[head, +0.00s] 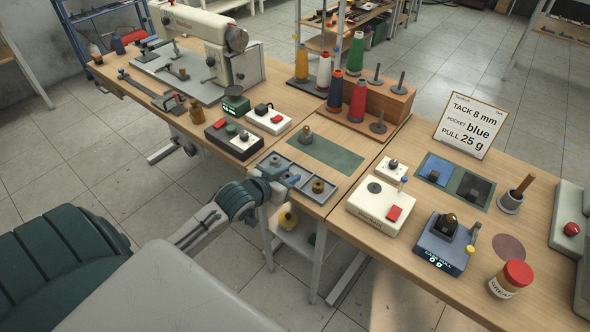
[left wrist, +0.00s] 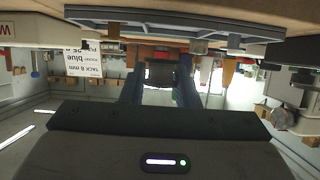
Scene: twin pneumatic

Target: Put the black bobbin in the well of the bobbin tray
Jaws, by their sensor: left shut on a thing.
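The bobbin tray (head: 303,171) is a grey, shallow, divided tray at the table's front edge in the head view. A brass-coloured bobbin (head: 318,186) sits in its right part. My left gripper (head: 288,179) is over the tray's front edge and hides part of its left and middle. In the left wrist view the left gripper (left wrist: 159,88) is shut on a dark thing (left wrist: 158,70) between its two blue fingers, which looks like the black bobbin. In the head view the fingers hide it. The tray (left wrist: 190,28) shows along the top of that upside-down view. My right gripper is not in view.
A green mat (head: 335,154) with a small brass piece (head: 306,134) lies behind the tray. A thread stand (head: 378,103) with several cones is further back. A white box with a red button (head: 380,211) stands right of the tray. A black-and-white switch box (head: 234,138) stands left.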

